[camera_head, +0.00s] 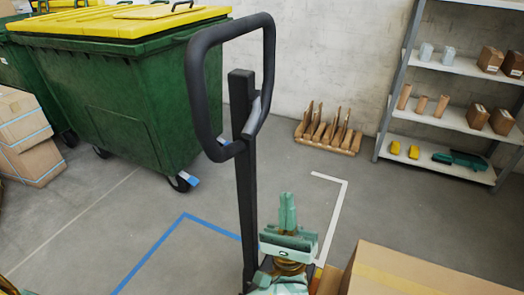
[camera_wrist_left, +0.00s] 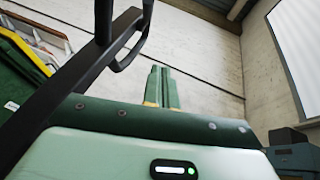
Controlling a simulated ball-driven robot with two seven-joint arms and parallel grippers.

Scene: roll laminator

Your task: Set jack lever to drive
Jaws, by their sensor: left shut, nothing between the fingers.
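The black jack handle (camera_head: 247,190) stands upright in the middle of the head view, with a loop grip (camera_head: 197,95) at its top. A small grey piece (camera_head: 253,115) sits inside the loop beside the post. It may be the lever, but I cannot tell its setting. My left gripper (camera_head: 287,197) is green, shut and empty, pointing up to the right of the post and well below the loop. In the left wrist view its fingers (camera_wrist_left: 162,88) are together, and the dark handle (camera_wrist_left: 75,85) slants past on the left, apart from the fingertips. My right gripper is not in view.
A cardboard box (camera_head: 420,275) lies at the lower right. A green bin with a yellow lid (camera_head: 130,100) stands behind left. Shelves (camera_head: 445,125) stand at the right, and a wooden rack (camera_head: 328,135) is by the wall. Floor with blue and white lines is open between.

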